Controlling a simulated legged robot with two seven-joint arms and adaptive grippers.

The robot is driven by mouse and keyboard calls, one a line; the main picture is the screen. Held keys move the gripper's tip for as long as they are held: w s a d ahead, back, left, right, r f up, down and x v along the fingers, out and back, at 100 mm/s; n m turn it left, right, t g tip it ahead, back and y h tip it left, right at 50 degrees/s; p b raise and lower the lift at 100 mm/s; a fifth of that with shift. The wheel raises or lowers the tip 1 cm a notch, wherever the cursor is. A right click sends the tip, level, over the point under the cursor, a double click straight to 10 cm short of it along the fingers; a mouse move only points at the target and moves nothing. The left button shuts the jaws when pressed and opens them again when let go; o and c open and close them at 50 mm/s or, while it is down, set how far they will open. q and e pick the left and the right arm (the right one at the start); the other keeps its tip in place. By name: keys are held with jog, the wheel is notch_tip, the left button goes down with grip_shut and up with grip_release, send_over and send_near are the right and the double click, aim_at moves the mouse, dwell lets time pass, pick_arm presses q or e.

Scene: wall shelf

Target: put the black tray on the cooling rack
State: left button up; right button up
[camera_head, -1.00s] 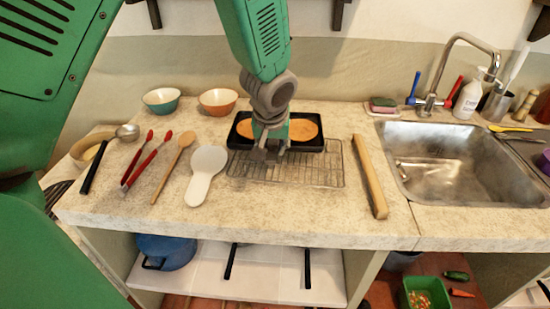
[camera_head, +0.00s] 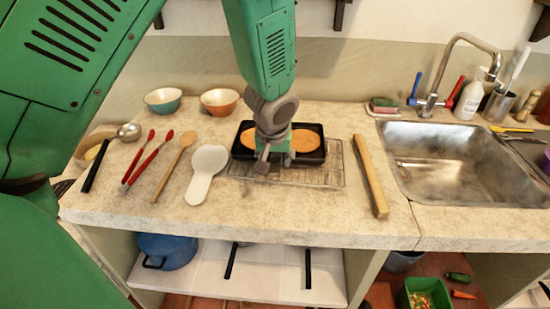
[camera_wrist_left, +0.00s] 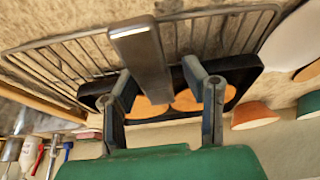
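The black tray (camera_head: 310,156) holds orange round pieces and lies over the back-left part of the wire cooling rack (camera_head: 335,178). I cannot tell whether it touches the wires. My left gripper (camera_head: 272,165) is at the tray's front wall, pointing down. In the left wrist view, the tray (camera_wrist_left: 250,78) lies between me and the rack (camera_wrist_left: 55,62). One finger stands outside the near wall and two reach inside it, so the gripper (camera_wrist_left: 155,75) appears shut on that wall. The exact contact is hidden. My right gripper is not in view.
A white spoon rest (camera_head: 204,173), wooden spoon (camera_head: 175,165) and red tongs (camera_head: 148,162) lie left of the rack. Two bowls, teal (camera_head: 163,101) and orange (camera_head: 220,102), stand behind.

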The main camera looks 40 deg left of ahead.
pick_arm(q)
jog(key=shift+d+r, duration=0.2)
jog(key=shift+r, duration=0.2)
jog(key=p+v, duration=0.1)
jog(key=v, duration=1)
jog(key=shift+s, duration=0.2)
jog(key=shift+d+r, duration=0.1)
jog(key=shift+r, duration=0.05)
